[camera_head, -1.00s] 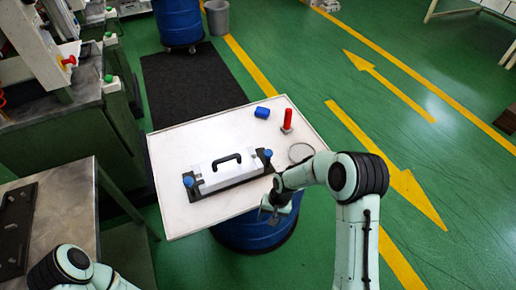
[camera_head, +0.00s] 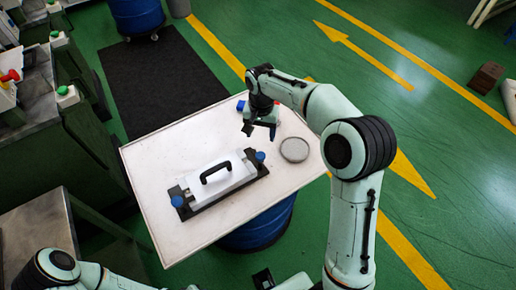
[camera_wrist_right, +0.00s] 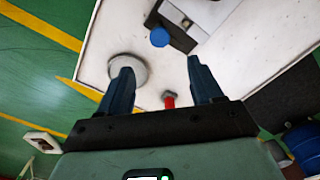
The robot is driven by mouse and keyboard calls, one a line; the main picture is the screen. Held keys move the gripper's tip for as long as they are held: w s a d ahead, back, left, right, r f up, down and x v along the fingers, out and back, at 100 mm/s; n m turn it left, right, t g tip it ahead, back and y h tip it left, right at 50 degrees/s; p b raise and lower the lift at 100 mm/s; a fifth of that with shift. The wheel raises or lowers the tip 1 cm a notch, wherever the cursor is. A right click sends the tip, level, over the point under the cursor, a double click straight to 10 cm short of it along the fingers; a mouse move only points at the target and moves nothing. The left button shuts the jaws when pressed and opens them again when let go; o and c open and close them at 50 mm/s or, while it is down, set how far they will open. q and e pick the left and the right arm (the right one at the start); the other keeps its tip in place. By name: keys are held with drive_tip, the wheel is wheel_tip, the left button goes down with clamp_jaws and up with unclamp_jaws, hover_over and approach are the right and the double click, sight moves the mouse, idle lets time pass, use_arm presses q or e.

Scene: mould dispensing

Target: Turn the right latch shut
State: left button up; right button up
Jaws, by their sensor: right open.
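A white mould (camera_head: 222,181) with a black handle lies on a dark base plate on the white table. The right latch, a blue knob (camera_head: 260,157), stands at the plate's right end. It also shows in the right wrist view (camera_wrist_right: 160,37). Another blue knob (camera_head: 177,201) is at the left end. My right gripper (camera_head: 259,135) is open and empty, above the table behind the right latch and apart from it. In the right wrist view its fingers (camera_wrist_right: 158,80) are spread, with the latch beyond them. My left arm shows at bottom left; its gripper is out of view.
A grey round dish (camera_head: 294,150) lies right of the latch on the table (camera_head: 160,160). A red-handled tool (camera_wrist_right: 169,101) shows between my fingers in the wrist view. A blue block (camera_head: 241,105) is partly hidden behind my right gripper. The table's left side is clear.

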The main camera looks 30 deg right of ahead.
sight(261, 155)
wheel_tip(261, 155, down, 12)
drive_tip(key=shift+r+b, duration=0.15)
drive_tip(key=shift+b, duration=0.2)
drive_tip(key=shift+c, duration=0.3)
drive_tip(key=c, duration=1)
